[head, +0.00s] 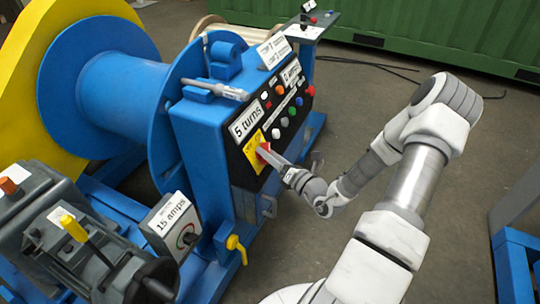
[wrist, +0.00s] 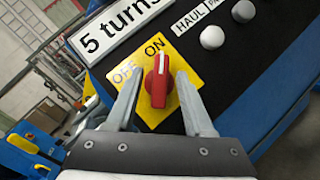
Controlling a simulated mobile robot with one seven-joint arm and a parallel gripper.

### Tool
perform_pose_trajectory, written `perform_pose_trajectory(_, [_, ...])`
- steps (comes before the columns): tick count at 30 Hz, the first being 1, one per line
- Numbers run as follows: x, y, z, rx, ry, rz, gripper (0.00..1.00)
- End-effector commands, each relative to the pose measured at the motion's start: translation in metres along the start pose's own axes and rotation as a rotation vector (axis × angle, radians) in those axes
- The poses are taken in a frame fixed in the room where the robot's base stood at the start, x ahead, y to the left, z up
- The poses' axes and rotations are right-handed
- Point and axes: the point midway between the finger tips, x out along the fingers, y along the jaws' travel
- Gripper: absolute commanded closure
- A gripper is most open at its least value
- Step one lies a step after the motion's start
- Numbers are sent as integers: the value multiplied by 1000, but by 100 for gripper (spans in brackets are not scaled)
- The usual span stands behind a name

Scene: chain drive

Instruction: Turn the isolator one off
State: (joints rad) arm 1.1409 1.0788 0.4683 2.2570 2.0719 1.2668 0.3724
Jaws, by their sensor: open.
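The isolator is a red rotary knob (wrist: 159,84) on a yellow plate (wrist: 183,62) marked OFF and ON. In the wrist view its white pointer line points up, towards ON. The plate also shows in the head view (head: 250,143), at the lower left of the black control panel, with the knob partly hidden by my gripper. My gripper (wrist: 158,76) is open, with one finger on each side of the red knob. The left finger covers part of the plate near OFF. I cannot tell whether either finger touches the knob.
The black panel (head: 277,146) carries several coloured buttons, and a "5 turns" label (head: 244,124) sits above the plate. Left are a blue drum (head: 100,95) and a "15 amps" box (head: 168,222). A yellow handle (head: 236,245) sticks out below.

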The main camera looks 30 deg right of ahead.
Motion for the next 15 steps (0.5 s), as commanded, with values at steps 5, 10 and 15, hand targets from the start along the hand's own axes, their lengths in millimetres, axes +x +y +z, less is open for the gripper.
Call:
perform_pose_trajectory(5, [0,0,0,0,0,0,62])
perform_pose_trajectory(10, [0,0,0,0,0,0,92])
perform_pose_trajectory(15, [0,0,0,0,0,0,100])
